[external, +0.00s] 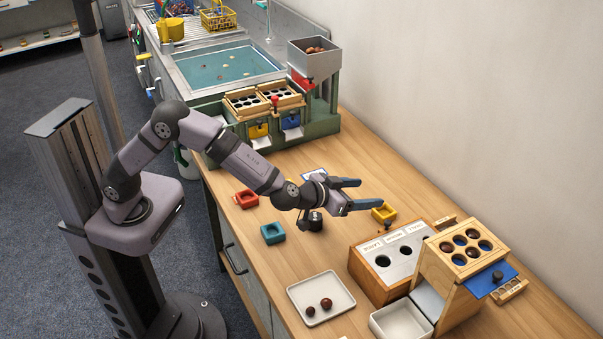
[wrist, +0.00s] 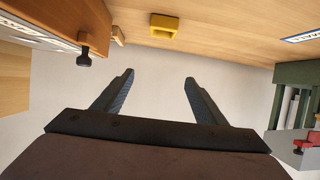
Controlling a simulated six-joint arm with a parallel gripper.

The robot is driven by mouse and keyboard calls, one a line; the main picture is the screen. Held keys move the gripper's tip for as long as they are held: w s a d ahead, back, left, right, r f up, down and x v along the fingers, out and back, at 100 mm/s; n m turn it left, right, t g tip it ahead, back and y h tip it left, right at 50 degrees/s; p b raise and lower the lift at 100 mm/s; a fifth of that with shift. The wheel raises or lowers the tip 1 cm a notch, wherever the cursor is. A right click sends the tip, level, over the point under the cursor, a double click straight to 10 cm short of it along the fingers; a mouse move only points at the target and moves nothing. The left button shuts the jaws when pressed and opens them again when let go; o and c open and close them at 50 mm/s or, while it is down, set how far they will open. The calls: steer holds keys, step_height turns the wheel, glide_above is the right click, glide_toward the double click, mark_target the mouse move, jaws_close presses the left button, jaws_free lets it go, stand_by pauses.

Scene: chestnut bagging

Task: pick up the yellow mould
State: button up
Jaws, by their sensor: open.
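The yellow mould (external: 383,213) is a small block with a hollow in its top. It sits on the wooden worktop, just beyond and right of my gripper in the external view. My gripper (external: 357,195) is open, with its two blue-grey fingers apart and nothing between them. In the wrist view the yellow mould (wrist: 163,33) shows near the top middle, past the open fingers of my gripper (wrist: 158,80). The mould is clear of both fingers.
A red mould (external: 246,199) and a teal mould (external: 272,233) lie left on the worktop. A wooden box with round holes (external: 373,278) stands close right of the yellow mould. A white tray (external: 300,291) holds two chestnuts. A green machine (external: 325,124) stands behind.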

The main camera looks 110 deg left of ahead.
glide_toward(384, 211)
steer(key=shift+a+f, duration=0.15)
steer(key=shift+a, duration=0.25)
steer(key=shift+x, duration=3.6)
steer(key=shift+w+d, duration=0.1)
steer(key=shift+d, duration=0.05)
steer(key=shift+c, duration=0.6)
steer(key=c, duration=1)
steer(key=shift+c, duration=0.2)
step_height(384, 211, up, 10)
steer(key=p, duration=0.2)
